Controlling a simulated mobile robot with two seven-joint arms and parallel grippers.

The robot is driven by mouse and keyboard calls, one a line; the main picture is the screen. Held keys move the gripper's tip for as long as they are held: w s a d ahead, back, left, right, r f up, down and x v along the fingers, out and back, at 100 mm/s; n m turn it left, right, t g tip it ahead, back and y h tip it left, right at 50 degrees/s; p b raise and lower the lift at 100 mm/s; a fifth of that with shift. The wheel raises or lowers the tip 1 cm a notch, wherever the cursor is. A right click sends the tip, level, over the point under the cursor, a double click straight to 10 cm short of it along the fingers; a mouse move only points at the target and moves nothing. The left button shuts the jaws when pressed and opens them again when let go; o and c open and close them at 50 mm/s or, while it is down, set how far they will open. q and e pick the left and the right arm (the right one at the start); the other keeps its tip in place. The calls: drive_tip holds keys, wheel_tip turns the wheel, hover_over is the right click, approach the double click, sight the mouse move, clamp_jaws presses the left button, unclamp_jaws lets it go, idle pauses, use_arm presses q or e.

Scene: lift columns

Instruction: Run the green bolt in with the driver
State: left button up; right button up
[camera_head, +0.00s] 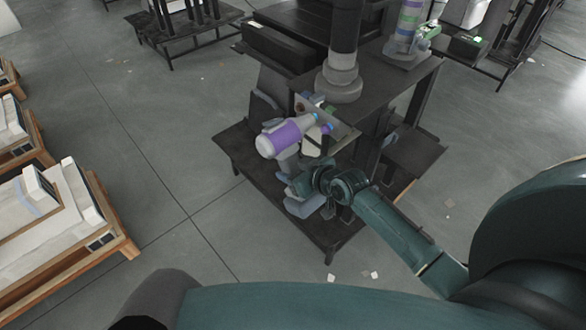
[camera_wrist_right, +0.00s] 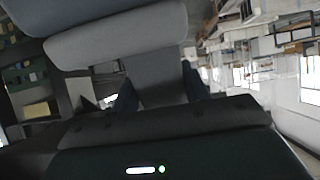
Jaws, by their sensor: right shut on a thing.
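The driver (camera_head: 283,138) has a purple and white body, a grey handle and a grey-blue base. My right gripper (camera_head: 300,183) is shut on its handle. The driver's nose points right, toward a small bracket (camera_head: 345,138) below the column. In the right wrist view the grey driver handle (camera_wrist_right: 158,88) stands between the two dark fingers, with its wide grey part (camera_wrist_right: 115,35) above. A small green patch shows just beyond the driver's nose; I cannot tell whether it is the green bolt. Contact between the driver tip and a bolt cannot be made out. My left gripper is not in view.
A dark column with a grey collar (camera_head: 340,82) rises from the black workstation (camera_head: 385,82). A lower dark shelf (camera_head: 258,160) lies beneath the driver. Wooden benches with white units (camera_head: 60,225) stand at the left. Open grey floor (camera_head: 170,130) lies between.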

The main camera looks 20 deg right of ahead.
drive_tip(key=shift+w+d+r+p, duration=0.3)
drive_tip(key=shift+w+d+p, duration=0.05)
drive_tip(key=shift+d+p, duration=0.3)
idle(1.9)
drive_tip(key=shift+a, duration=0.15)
drive_tip(key=shift+s+a+f+p, duration=0.1)
drive_tip(key=shift+s+a+p, duration=0.2)
drive_tip(key=shift+a+p, duration=0.35)
drive_tip(key=shift+s+a+r+p, duration=0.1)
drive_tip(key=shift+s+a+p, duration=0.3)
drive_tip(key=shift+a, duration=0.5)
drive_tip(key=shift+s+a+f+p, duration=0.1)
drive_tip(key=shift+s+a+p, duration=0.15)
drive_tip(key=shift+a+p, duration=0.4)
drive_tip(key=shift+a, duration=0.15)
drive_tip(key=shift+s+a+p, duration=0.2)
drive_tip(key=shift+a+p, duration=0.1)
drive_tip(key=shift+a, duration=0.35)
drive_tip(key=shift+s+a+p, duration=0.25)
drive_tip(key=shift+a, duration=0.35)
drive_tip(key=shift+s+a+p, duration=0.2)
drive_tip(key=shift+a+p, duration=0.1)
drive_tip(key=shift+a, duration=0.35)
